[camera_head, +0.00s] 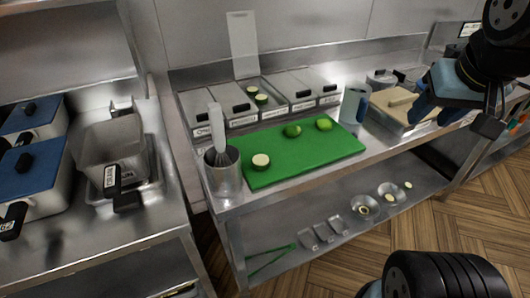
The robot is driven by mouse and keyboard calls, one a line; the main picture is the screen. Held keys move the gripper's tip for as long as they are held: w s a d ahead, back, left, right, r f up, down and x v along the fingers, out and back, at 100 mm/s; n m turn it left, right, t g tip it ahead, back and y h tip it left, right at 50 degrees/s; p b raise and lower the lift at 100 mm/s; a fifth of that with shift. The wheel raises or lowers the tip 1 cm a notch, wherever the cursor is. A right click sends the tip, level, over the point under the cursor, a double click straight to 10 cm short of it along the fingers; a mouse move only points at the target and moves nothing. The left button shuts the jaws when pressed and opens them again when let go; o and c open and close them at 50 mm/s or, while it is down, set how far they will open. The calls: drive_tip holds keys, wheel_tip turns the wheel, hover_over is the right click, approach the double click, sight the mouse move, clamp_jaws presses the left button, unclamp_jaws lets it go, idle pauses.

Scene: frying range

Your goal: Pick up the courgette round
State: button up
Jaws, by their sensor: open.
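A courgette round (261,161) with a pale cut face and dark green rim lies on the green cutting board (290,165), near its left end. Two green pieces (292,131) lie farther back and right on the board; they may be limes or courgette. More pale-faced green rounds (261,99) show in an open-lidded container behind the board. My gripper (436,108), with blue fingers, is open at the upper right, well to the right of the board and apart from the round. I see nothing between its fingers.
A steel pot with a whisk (222,172) stands at the board's left front corner. A grey-blue jug (353,103) stands at its right end. Labelled lidded containers (292,92) line the back. A fryer basket (105,145) is left. Small bowls (364,206) sit on the lower shelf.

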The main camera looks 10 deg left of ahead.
drive_tip(key=shift+o, duration=0.8)
drive_tip(key=shift+w+a, duration=0.15)
drive_tip(key=o, duration=0.5)
drive_tip(key=w+a+n+g+y, duration=0.1)
drive_tip(key=w+a+n, duration=0.1)
drive_tip(key=w+a, duration=0.3)
drive_tip(key=shift+a+g, duration=0.4)
drive_tip(key=n+g+h, duration=0.1)
drive_tip(key=n+g, duration=0.3)
drive_tip(key=n, duration=0.3)
hover_over(261, 159)
wheel_tip(261, 159, down, 10)
wheel_tip(261, 159, down, 8)
drive_tip(key=shift+w+r, duration=0.15)
drive_tip(key=shift+r, duration=0.05)
drive_tip(key=shift+f, duration=2.65)
